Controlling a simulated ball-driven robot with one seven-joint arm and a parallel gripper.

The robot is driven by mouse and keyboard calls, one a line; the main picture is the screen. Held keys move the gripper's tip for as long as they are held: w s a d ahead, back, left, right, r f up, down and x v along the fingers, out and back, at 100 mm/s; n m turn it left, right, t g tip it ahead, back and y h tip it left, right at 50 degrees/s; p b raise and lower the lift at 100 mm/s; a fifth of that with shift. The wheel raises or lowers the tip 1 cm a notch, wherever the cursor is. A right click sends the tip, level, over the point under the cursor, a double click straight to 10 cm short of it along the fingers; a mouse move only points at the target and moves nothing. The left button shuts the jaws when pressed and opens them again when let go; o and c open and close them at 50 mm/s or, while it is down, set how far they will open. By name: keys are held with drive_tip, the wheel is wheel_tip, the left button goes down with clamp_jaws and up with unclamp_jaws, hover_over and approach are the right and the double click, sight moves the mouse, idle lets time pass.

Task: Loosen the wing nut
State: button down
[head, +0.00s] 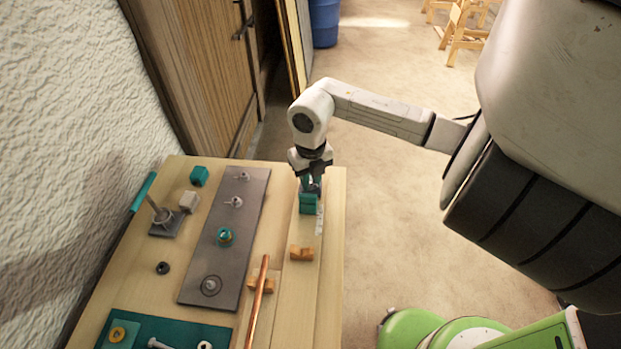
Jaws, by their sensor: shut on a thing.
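Small pale wing-shaped nuts stand on the long grey plate (255,235): one wing nut (240,175) near its far end and another wing nut (236,202) just nearer. My gripper (309,187) points down to the right of the plate, over the wooden strip along the bench's right side. It is shut on the teal block (309,205), apart from both wing nuts. The exact contact at the fingertips is too small to make out.
The plate also carries a teal round fitting (224,237) and a ringed disc (211,285). A copper rod (258,300) lies on orange-brown wooden supports. A post on a grey base (162,218) stands at left. A teal mat (165,333) with hardware fills the near end.

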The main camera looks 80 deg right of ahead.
idle(0.4)
drive_tip(key=c, duration=1)
unclamp_jaws()
drive_tip(key=shift+r, duration=0.1)
wheel_tip(320, 180, up, 11)
drive_tip(key=b, duration=0.2)
drive_tip(key=shift+c, duration=0.4)
